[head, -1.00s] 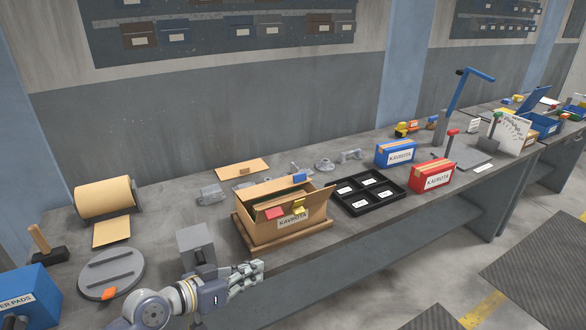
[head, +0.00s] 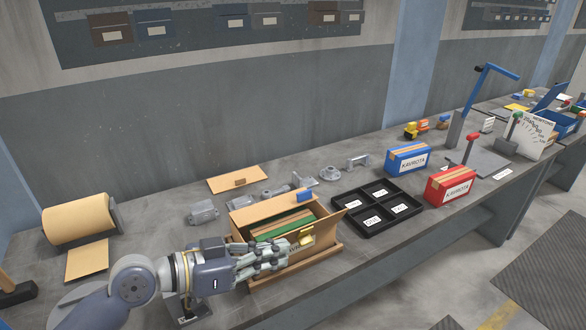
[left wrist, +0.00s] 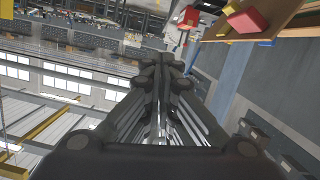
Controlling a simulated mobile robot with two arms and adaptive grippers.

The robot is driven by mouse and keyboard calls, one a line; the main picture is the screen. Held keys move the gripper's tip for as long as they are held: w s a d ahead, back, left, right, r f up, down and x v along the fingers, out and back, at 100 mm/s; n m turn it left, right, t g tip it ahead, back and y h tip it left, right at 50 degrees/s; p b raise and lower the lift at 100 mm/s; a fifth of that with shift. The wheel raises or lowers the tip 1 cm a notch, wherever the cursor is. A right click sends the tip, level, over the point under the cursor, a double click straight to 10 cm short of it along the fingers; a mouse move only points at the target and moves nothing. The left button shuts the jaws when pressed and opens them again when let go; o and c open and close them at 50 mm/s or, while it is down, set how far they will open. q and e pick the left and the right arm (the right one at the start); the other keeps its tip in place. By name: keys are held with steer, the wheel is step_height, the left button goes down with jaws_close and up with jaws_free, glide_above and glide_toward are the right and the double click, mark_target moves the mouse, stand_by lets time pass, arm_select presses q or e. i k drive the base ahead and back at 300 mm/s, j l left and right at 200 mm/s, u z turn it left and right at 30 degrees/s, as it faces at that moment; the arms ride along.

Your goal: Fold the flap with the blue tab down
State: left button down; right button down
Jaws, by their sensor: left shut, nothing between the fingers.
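The open cardboard box (head: 300,262) stands on a brown board, with green and brown contents showing inside. The blue tab (head: 305,196) is at the box's back edge, on a raised back flap (head: 265,210). A yellow tab (head: 307,240) is at the front. The right flap (head: 333,226) sticks outward. My left gripper (head: 284,258) is shut and empty in front of the box, covering part of its front; the blue tab is beyond it, across the opening. The left wrist view shows the shut fingers (left wrist: 163,62) and a red tab (left wrist: 248,20) to their right.
A black divided tray (head: 375,225) stands right of the box, with red (head: 450,186) and blue (head: 408,158) cartons beyond. Grey metal parts (head: 203,211) and a flat cardboard piece (head: 237,178) lie behind. A paper roll (head: 78,220) is at left.

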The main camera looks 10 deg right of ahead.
mark_target(254, 214)
steer(key=i, duration=0.9)
